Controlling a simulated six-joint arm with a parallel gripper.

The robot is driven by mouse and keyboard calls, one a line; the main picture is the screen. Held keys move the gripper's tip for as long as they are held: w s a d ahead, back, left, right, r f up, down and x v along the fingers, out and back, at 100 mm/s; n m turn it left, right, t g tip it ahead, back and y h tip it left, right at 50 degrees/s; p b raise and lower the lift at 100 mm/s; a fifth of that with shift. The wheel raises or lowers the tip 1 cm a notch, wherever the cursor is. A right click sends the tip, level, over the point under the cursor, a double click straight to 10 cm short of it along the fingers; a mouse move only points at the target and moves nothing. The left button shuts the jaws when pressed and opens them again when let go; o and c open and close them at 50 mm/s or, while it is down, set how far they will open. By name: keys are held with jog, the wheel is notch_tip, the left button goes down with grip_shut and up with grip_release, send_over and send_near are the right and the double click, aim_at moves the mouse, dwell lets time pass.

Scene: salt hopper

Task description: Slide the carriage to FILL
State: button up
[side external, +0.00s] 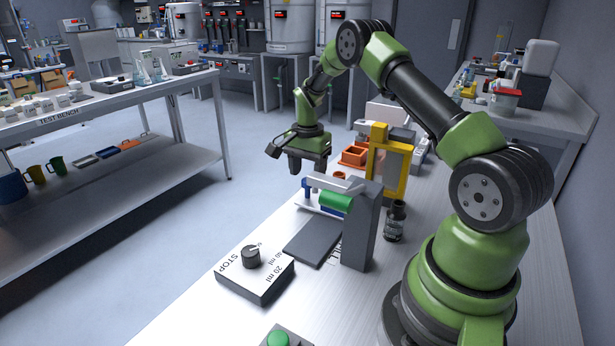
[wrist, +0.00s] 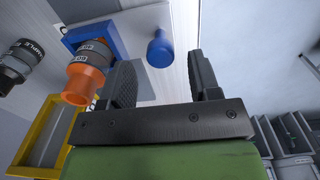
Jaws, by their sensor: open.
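My gripper (side external: 308,166) hangs pointing down beyond the grey upright (side external: 361,228), with its fingers apart and nothing between them. In the wrist view, its two dark fingers (wrist: 160,78) are spread, and a blue knob (wrist: 160,52) shows in the gap, apart from both. No FILL label is readable, and I cannot tell for sure which part is the carriage.
A dial box (side external: 257,279) marked STOP stands at the near end of the bench. A yellow frame (side external: 404,178) and a small dark bottle (side external: 395,222) stand near the upright. Orange bins (side external: 354,156) are behind. A green button (side external: 278,339) is at the bottom edge.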

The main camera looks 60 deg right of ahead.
jog(key=shift+f, duration=1)
jog(key=shift+c, duration=0.5)
grip_shut()
jog(key=a, duration=1.1)
jog(key=shift+a, duration=0.3)
jog(key=shift+o, duration=0.5)
grip_release()
jog(key=shift+r, duration=0.1)
